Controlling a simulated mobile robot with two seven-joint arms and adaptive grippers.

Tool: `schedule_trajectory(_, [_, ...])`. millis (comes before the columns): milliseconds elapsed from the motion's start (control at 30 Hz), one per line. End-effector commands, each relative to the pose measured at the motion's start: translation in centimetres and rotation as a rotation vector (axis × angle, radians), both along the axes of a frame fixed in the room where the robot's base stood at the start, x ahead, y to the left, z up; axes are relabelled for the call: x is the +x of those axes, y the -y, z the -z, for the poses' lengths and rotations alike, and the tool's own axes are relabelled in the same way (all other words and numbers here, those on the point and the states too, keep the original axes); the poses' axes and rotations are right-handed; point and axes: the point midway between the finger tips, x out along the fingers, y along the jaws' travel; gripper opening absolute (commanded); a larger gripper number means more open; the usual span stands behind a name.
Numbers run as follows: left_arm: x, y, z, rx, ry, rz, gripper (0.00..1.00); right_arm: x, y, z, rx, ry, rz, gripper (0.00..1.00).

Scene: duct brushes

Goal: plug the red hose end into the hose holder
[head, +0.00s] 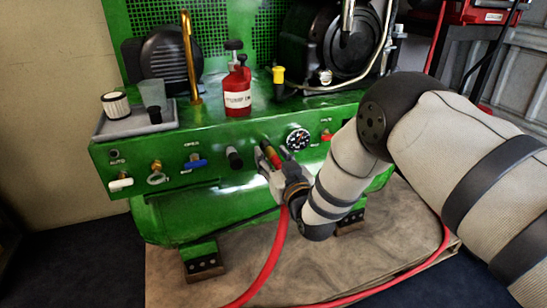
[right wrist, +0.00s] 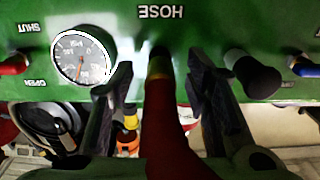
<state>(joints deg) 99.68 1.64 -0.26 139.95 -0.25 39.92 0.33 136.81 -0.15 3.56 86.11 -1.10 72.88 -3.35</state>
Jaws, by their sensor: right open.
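The red hose (head: 273,252) rises from the floor to my right gripper (head: 268,156) at the green front panel. In the right wrist view the red hose end (right wrist: 172,118) points at the panel, with a yellow band near its dark tip. The tip meets the panel below the upside-down HOSE label, where the hose holder (right wrist: 160,58) appears as a dark fitting. How deep the tip sits cannot be told. My right gripper (right wrist: 163,84) is open, its two dark fingers apart on either side of the hose. My left gripper is not in view.
The gauge (head: 298,139) and black knob (head: 234,158) flank the hose spot. Blue (head: 196,164) and red (head: 326,136) valve handles also line the panel. A red bottle (head: 237,92) and grey tray (head: 136,121) stand above. Loose red hose crosses the wooden base (head: 215,290).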

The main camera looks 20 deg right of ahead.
Motion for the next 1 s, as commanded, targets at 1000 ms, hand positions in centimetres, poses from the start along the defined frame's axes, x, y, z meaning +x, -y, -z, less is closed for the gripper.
schedule_trajectory(1000, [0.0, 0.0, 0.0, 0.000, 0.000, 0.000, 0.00, -12.0, 0.4, 0.0, 0.000, 0.001, 0.000, 0.43])
